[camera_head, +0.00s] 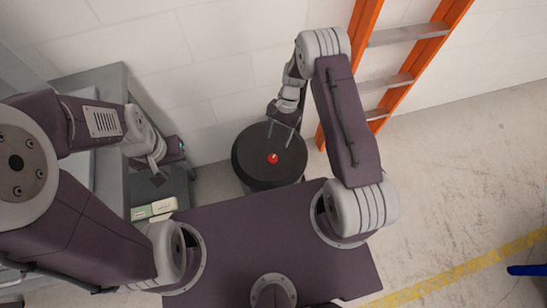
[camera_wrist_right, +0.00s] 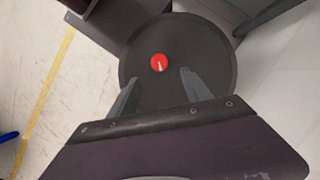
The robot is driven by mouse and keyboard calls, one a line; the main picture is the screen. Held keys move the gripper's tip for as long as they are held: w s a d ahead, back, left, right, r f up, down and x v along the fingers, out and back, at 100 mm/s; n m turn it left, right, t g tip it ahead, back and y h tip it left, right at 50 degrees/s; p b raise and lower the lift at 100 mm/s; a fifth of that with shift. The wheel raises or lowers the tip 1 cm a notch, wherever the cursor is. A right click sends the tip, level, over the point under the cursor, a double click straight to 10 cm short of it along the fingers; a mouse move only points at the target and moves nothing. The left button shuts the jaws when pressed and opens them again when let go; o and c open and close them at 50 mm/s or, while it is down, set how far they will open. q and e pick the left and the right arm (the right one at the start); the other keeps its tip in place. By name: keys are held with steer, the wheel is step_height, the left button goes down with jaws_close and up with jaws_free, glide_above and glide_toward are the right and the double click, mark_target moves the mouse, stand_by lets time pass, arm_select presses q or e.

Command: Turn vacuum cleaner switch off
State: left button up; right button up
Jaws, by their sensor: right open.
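The vacuum cleaner (camera_head: 247,170) is a dark round drum on the floor against the wall. Its switch, a round red knob (camera_head: 272,158), sits on the top. In the right wrist view the knob (camera_wrist_right: 159,62) carries a pale mark pointing downward in the picture. My right gripper (camera_head: 280,136) is open and empty over the drum's top. Its two fingers are apart, just short of the knob in the right wrist view (camera_wrist_right: 158,76); contact cannot be told. My left gripper (camera_head: 159,174) is far to the left, near a grey cabinet, small and dark, its fingers unclear.
An orange ladder (camera_head: 401,79) leans against the white wall right of the vacuum cleaner. A grey cabinet (camera_head: 115,90) and pale green and white boxes (camera_head: 153,209) are at the left.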

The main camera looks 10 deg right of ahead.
mark_target(273, 158)
steer(key=x, duration=1)
steer(key=shift+d+b, duration=0.1)
steer(key=shift+b, duration=0.25)
jaws_close()
